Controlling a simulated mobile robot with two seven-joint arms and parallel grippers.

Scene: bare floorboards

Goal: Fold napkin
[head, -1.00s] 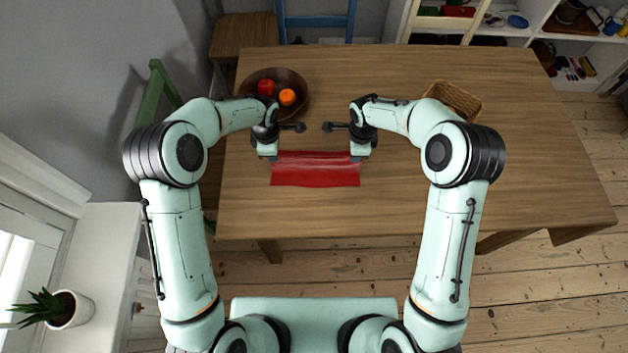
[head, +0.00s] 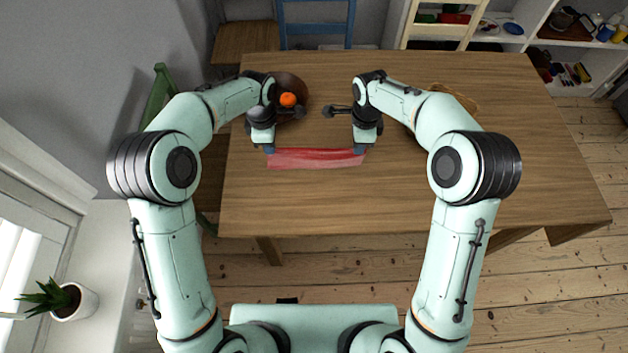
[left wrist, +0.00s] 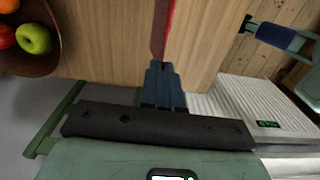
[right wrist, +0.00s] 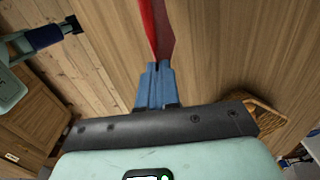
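The red napkin (head: 315,159) is stretched between my two grippers as a narrow band over the near part of the table. It shows a bright red strip on top and a paler face below. My left gripper (head: 269,149) is shut on its left end and my right gripper (head: 360,149) on its right end. In the left wrist view the fingers (left wrist: 162,66) pinch the napkin (left wrist: 163,30), seen nearly edge-on. The right wrist view shows the same grip by the fingers (right wrist: 157,68) on the napkin (right wrist: 158,32). I cannot tell whether its lower edge touches the table.
The wooden table (head: 480,150) is clear to the right and in front of the napkin. A dark fruit bowl (head: 301,88) stands behind my left gripper, partly hidden by the arm. A wicker basket (head: 462,97) is partly hidden behind my right arm. Chairs stand around the table.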

